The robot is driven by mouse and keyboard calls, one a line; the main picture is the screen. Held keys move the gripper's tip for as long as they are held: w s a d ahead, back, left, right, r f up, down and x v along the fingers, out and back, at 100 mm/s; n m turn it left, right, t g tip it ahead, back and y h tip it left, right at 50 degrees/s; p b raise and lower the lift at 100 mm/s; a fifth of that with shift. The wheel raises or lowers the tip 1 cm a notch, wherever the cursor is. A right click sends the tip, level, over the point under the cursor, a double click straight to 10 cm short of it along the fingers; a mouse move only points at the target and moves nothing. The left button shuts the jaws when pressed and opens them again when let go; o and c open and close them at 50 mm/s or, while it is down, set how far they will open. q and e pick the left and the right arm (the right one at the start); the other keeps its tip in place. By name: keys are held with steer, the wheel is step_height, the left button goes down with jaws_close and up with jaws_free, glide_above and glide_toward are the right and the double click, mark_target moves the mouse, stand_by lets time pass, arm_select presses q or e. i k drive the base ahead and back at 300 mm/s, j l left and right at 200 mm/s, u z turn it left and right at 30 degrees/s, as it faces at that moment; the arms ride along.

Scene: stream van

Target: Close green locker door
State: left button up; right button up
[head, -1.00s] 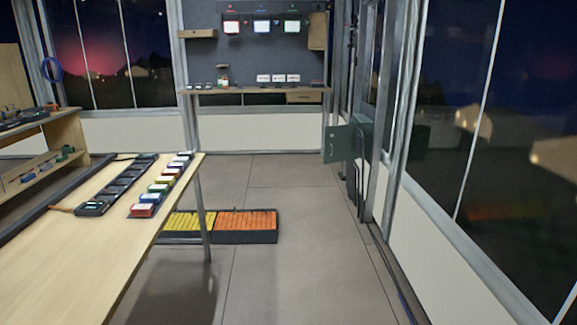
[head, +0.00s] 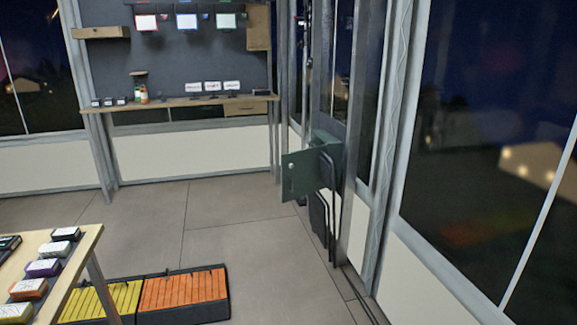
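The green locker door (head: 302,174) is a dark green panel with a small round light spot near its left edge. It stands open, swung out to the left from the green locker body (head: 328,148) on the right wall, beside a metal post. The inside of the locker is hidden from this angle. Neither of my grippers shows in the head view.
A wooden table (head: 86,240) with several small boxes stands at the lower left. A black tray (head: 228,296) with yellow and orange strips lies on the floor beside it. Black tubes (head: 334,215) hang below the locker. The floor (head: 240,238) between is clear.

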mark_target(303, 179)
steer(key=i+j+z, duration=0.4)
steer(key=i, duration=0.25)
steer(key=i+j+z, duration=0.35)
steer(key=i+j, duration=0.15)
steer(key=j, duration=0.3)
steer(key=i+j+u, duration=0.1)
steer(key=i+j, duration=0.35)
steer(key=i, duration=0.2)
